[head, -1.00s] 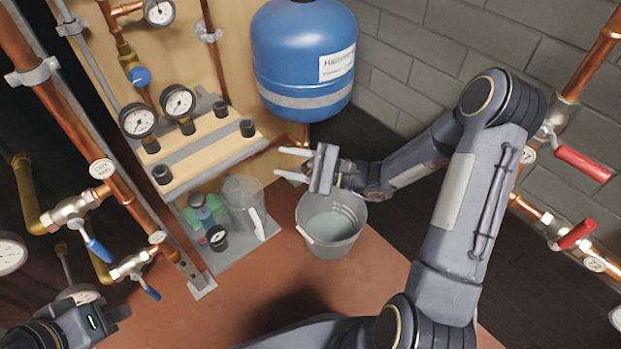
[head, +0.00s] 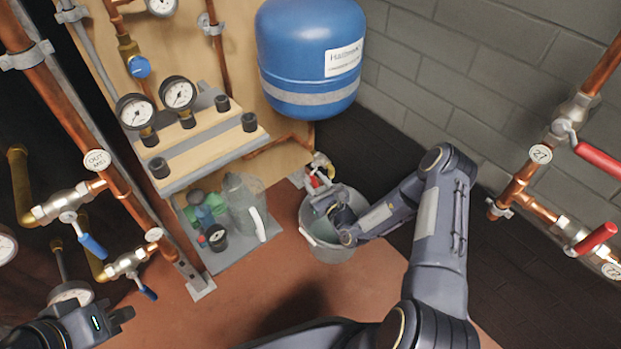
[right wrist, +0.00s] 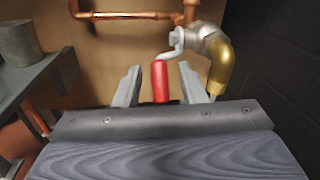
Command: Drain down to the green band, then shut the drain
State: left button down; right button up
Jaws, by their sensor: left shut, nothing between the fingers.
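The drain valve (head: 320,168) with its red lever shows below the blue tank, just above the bucket (head: 333,252). In the right wrist view the red lever (right wrist: 160,82) hangs down from a silver and brass valve body (right wrist: 212,55). My right gripper (right wrist: 159,76) is open, its two fingers on either side of the lever with gaps visible; in the head view it is partly hidden over the bucket. My left gripper (head: 124,314) is shut and empty at the lower left. Two gauges (head: 136,111) (head: 179,94) stand on the shelf; no green band can be made out.
The blue tank (head: 310,50) hangs above the drain. A clear jug (head: 241,203) and small bottles stand on a lower shelf left of the bucket. Pipes with blue levers (head: 92,246) stand left; red-lever valves (head: 596,238) are on the right wall. Floor before the bucket is clear.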

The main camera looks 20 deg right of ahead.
aim_at(315, 182)
jog(key=shift+w+a+b, duration=0.15)
jog(key=shift+w+b, duration=0.05)
jog(key=shift+w, duration=0.6)
jog(key=shift+w+a+b, duration=0.15)
jog(key=shift+w, duration=0.6)
grip_shut()
jog(key=t+b, duration=0.1)
jog(key=t, duration=0.1)
jog(key=w+t+b, duration=0.1)
jog(key=b, duration=0.1)
jog(key=m+t+b, duration=0.1)
jog(key=t+b, duration=0.1)
jog(key=shift+w+a+t+y, duration=0.2)
jog(key=shift+a+t+y, duration=0.1)
grip_release()
